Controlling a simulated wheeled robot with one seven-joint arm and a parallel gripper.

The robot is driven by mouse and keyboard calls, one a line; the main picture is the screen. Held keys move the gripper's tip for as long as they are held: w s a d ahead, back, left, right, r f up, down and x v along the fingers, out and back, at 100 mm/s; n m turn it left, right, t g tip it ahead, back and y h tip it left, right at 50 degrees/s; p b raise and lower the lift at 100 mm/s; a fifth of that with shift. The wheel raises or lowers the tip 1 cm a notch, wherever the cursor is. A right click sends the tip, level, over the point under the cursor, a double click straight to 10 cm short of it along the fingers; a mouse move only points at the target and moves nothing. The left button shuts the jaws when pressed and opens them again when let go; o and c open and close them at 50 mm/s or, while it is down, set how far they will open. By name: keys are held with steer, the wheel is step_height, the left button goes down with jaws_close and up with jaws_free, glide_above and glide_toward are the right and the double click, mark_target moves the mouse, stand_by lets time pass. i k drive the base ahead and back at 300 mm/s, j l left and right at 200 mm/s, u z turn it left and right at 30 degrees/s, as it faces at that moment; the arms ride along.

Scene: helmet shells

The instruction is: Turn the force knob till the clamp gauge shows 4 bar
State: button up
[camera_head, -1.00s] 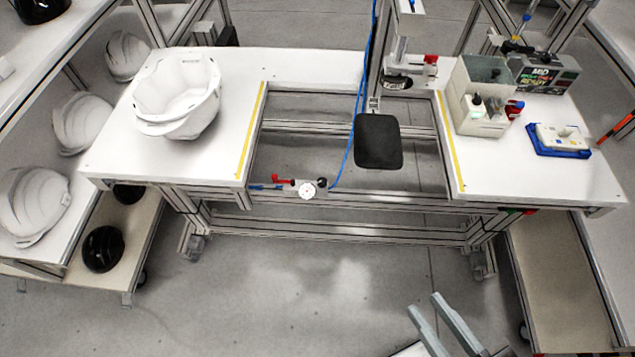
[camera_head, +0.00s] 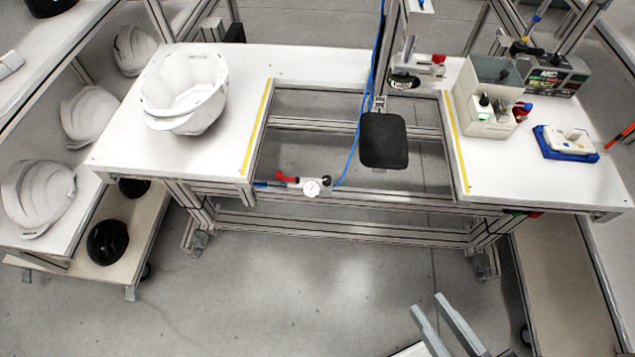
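The clamp gauge (camera_head: 312,188) is a small round white dial on a plate at the front rail of the workbench. Its needle is too small to read. A small black knob (camera_head: 325,180) sits at the right of the gauge, and a red lever (camera_head: 287,177) at its left. I cannot tell for sure which part is the force knob. My gripper (camera_head: 426,303) is at the lower right, over the floor, in front of the bench and well apart from the gauge. Its two grey fingers are spread with nothing between them.
The workbench (camera_head: 120,155) has a central opening with a black pad (camera_head: 383,140) hanging above it. A white helmet shell (camera_head: 185,90) sits on the left. A grey bin (camera_head: 487,98) and a blue-based device (camera_head: 566,142) stand on the right. The floor before the bench is clear.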

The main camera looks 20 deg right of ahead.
mark_target(327, 180)
steer(key=i+j, duration=0.2)
steer(key=j, duration=0.15)
steer(key=i+j+z, duration=0.15)
steer(key=i+j, duration=0.2)
steer(key=j, duration=0.3)
steer(key=i+j+z, duration=0.1)
steer(key=j, duration=0.25)
steer(key=i+j+z, duration=0.1)
steer(key=i+j, duration=0.15)
steer(key=j, duration=0.15)
steer(key=i+j, duration=0.15)
steer(key=j, duration=0.2)
steer(key=i+j+z, duration=0.1)
steer(key=j, duration=0.3)
steer(key=i+l, duration=0.2)
steer(key=i, duration=0.3)
